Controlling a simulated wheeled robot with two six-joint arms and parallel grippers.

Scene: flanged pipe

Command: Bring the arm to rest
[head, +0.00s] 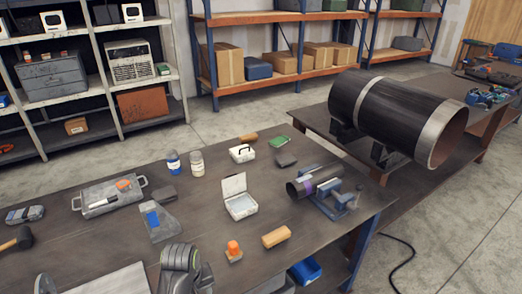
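Grey rounded arm links of mine (180,268) show at the bottom edge of the head view, in front of the workbench (100,250). I cannot tell which arm they belong to. No fingertips show, so neither gripper is in view. A large black pipe (385,108) with a pale band near its open, rusty-brown end lies on supports on a dark table at the right. A short dark pipe piece with a purple band (304,187) sits at a blue-grey vise (338,203) at the bench's right end.
The bench holds an open white box (240,205), a grey tray (108,198), two small bottles (197,164), a wooden block (276,237) and an orange-topped item (233,250). Shelves (270,18) stand behind. Bare bench surface lies between the items. A black cable lies on the floor at right.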

